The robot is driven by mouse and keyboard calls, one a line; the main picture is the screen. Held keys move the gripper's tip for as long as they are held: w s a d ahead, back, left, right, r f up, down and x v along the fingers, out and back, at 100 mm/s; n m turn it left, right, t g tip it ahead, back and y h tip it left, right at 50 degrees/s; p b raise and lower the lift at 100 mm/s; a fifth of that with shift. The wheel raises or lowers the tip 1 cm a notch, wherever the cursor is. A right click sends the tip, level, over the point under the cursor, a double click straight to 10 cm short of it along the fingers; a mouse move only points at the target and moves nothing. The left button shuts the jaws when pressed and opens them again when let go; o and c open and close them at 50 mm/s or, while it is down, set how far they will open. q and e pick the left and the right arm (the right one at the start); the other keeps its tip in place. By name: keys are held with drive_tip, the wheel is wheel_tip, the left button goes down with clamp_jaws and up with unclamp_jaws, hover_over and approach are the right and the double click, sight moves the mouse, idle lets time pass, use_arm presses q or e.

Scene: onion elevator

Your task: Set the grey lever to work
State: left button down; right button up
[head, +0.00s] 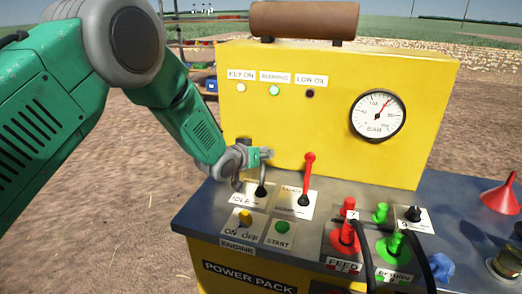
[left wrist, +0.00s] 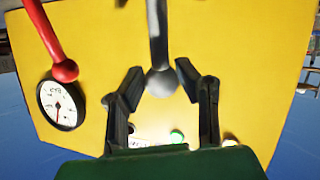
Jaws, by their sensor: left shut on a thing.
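The grey lever (head: 263,174) stands up from a black base on the panel's left side, beside a plate reading IDLE (head: 243,197). My left gripper (head: 258,158) is at its upper end and partly hides it. In the left wrist view, the lever (left wrist: 157,35) ends in a grey ball knob (left wrist: 161,83) between the two dark fingers of the gripper (left wrist: 159,72). The gripper is shut on the lever. My right gripper is not in view.
A red lever (head: 308,175) stands close on the right. The yellow housing (head: 300,135) with a gauge (head: 377,115) rises behind. A yellow knob (head: 245,217), green START button (head: 282,226) and red and green couplings (head: 347,235) are in front. A red funnel (head: 501,196) is far right.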

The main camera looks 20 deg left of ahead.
use_arm(q)
drive_tip(key=shift+w+d, duration=0.1)
drive_tip(key=shift+w, duration=0.6)
drive_tip(key=shift+w+r, duration=0.15)
drive_tip(key=shift+w, duration=0.1)
drive_tip(key=shift+w, duration=0.15)
drive_tip(key=c, duration=1.6)
unclamp_jaws()
drive_tip(key=o, duration=0.4)
drive_tip(key=shift+w, duration=0.1)
drive_tip(key=shift+f, duration=0.3)
drive_tip(key=v, duration=1.2)
drive_tip(key=shift+f, duration=0.1)
